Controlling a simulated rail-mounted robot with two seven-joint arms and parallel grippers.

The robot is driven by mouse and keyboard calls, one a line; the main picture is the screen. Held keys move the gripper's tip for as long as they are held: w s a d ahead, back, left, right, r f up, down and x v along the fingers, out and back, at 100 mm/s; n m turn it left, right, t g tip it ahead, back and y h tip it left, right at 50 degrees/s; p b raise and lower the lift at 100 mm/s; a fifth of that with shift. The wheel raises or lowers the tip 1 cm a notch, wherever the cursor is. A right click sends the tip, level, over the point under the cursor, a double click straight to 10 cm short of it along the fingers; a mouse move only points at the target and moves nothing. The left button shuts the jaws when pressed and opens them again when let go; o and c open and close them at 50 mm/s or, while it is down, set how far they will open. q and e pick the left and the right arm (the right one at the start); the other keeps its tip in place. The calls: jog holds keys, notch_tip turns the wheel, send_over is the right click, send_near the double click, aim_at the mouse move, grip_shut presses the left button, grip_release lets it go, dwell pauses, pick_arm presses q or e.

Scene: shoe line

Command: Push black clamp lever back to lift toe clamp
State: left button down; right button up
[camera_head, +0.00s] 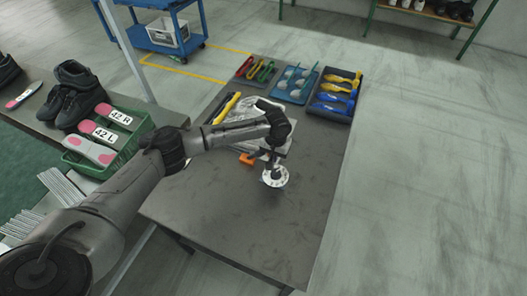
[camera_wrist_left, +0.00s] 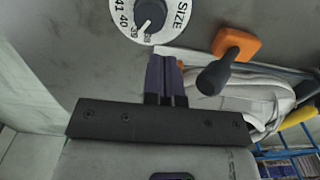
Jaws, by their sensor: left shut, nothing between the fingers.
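My left gripper (camera_head: 268,164) is over the work table, between the orange block and the round white dial. Its fingers (camera_wrist_left: 165,78) are shut together with nothing between them. In the left wrist view a dark lever with a rounded end (camera_wrist_left: 213,78) stands up from an orange block (camera_wrist_left: 236,44), just right of my fingertips; a narrow gap seems to separate them. In the head view the orange block (camera_head: 247,158) shows left of my gripper, and the lever is hard to make out. The toe clamp cannot be clearly told apart. My right gripper is not in view.
The size dial (camera_head: 275,178) is close by the fingers; it also shows in the wrist view (camera_wrist_left: 150,14). A pale shoe-like form (camera_wrist_left: 245,100) lies beside the lever. Trays of tools (camera_head: 336,94) line the table's far end. The table's near part (camera_head: 250,232) is clear.

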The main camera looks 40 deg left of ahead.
pick_arm(q)
jog(key=shift+s+a+p, duration=0.3)
jog(key=shift+a+p, duration=0.15)
jog(key=shift+a, duration=0.3)
jog(key=shift+s+a+p, duration=0.35)
jog(key=shift+a+p, duration=0.2)
jog(key=shift+a, duration=0.4)
jog(key=shift+f, duration=0.1)
jog(key=shift+s+a+f, duration=0.1)
jog(key=shift+f, duration=0.05)
jog(key=shift+w+d+p, duration=0.2)
jog(key=shift+d+p, duration=0.25)
jog(key=shift+p, duration=0.15)
jog(key=shift+r, duration=0.2)
